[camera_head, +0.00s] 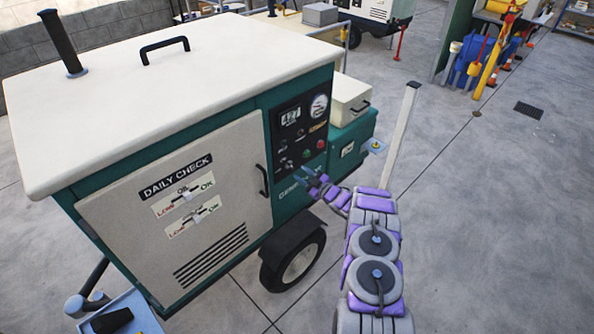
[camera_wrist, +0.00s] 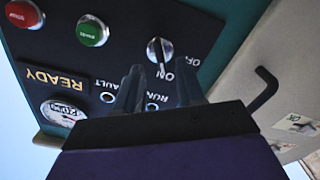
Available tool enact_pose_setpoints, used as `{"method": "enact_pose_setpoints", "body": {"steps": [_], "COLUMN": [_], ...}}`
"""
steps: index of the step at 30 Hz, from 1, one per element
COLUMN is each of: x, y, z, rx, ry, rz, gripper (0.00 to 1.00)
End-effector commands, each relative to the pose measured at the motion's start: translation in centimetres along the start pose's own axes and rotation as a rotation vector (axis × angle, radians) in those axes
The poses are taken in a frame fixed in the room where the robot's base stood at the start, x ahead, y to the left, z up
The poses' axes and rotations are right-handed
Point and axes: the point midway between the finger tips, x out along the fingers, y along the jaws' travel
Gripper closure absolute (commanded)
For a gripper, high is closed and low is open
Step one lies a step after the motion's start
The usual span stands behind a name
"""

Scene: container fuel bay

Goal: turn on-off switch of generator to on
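The generator (camera_head: 140,95) is a green and cream trailer unit with a dark control panel (camera_head: 300,125) at its right end. The on-off switch (camera_wrist: 158,50) is a small round knob with a pale lever, shown tilted and upside down in the wrist view. Printed labels lie beside it; I cannot tell for sure which one the lever points to. My gripper (camera_wrist: 160,80) is open, its two dark fingers on either side of the switch's line and just short of it. No contact shows. In the head view my gripper (camera_head: 298,172) is at the panel's lower left.
A green button (camera_wrist: 92,31) and a red button (camera_wrist: 24,13) are beside the switch. A round gauge (camera_wrist: 62,112) and indicator rings are close to my fingers. A dark door handle (camera_head: 263,180) sticks out left of the panel.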

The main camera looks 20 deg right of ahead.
Motion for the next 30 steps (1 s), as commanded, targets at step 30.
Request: {"method": "enact_pose_setpoints", "body": {"steps": [30], "x": [-12.9], "y": [-0.1], "z": [0.3], "rx": [0.003], "ry": [-0.003], "rz": [0.000], "gripper": [0.62]}}
